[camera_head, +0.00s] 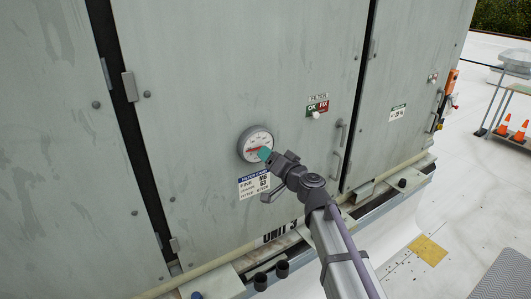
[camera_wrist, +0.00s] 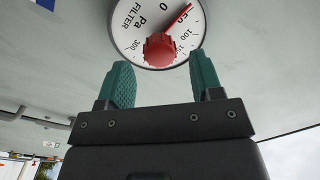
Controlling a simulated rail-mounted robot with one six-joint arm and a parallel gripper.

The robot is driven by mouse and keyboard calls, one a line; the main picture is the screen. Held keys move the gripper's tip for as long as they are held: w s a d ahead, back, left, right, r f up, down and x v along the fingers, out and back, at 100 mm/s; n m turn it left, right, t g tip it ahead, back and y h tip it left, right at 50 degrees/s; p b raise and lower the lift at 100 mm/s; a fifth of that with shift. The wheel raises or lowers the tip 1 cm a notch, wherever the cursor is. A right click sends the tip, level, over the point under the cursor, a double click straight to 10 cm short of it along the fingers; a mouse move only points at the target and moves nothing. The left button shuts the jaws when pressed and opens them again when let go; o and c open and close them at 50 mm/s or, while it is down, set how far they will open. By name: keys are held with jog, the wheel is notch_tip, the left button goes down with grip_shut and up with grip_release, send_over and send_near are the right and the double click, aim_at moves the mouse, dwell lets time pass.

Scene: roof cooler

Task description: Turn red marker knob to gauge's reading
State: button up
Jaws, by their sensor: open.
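The round white gauge (camera_head: 255,144) is mounted on the grey cabinet door, with a dark rim. In the wrist view the gauge (camera_wrist: 136,22) shows a scale marked Pa and FILTER, and it appears upside down or rotated. The red marker knob (camera_wrist: 159,50) sits at the centre of the dial, and a thin red pointer runs from it up and right to near the 50 mark. My gripper (camera_wrist: 158,85) is open, with its teal fingers apart on either side below the knob, not touching it. In the head view my gripper (camera_head: 265,153) covers the gauge's lower right part.
A blue and white filter label (camera_head: 254,185) is below the gauge. Door handles (camera_head: 338,148) stand out farther right. Orange cones (camera_head: 519,130) are on a cart at far right.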

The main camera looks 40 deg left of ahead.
jog(key=v, duration=0.7)
jog(key=s+d+f+n+g+h+b, duration=0.2)
jog(key=s+d+f+g+h, duration=0.45)
jog(key=d+f, duration=0.45)
jog(key=d+f+m+h+b, duration=0.2)
jog(key=d+f+h, duration=0.1)
jog(key=d, duration=1.1)
jog(key=s+d+f+m+h+b, duration=0.1)
jog(key=d+f+m+h, duration=0.2)
jog(key=d, duration=1.1)
jog(key=d+f+m+h+b, duration=0.2)
jog(key=d+f, duration=0.6)
jog(key=d, duration=0.6)
jog(key=m+h, duration=0.1)
jog(key=h, duration=0.1)
jog(key=shift+s+d+h+b, duration=0.25)
jog(key=shift+s+h+b, duration=0.1)
jog(key=shift+s, duration=0.05)
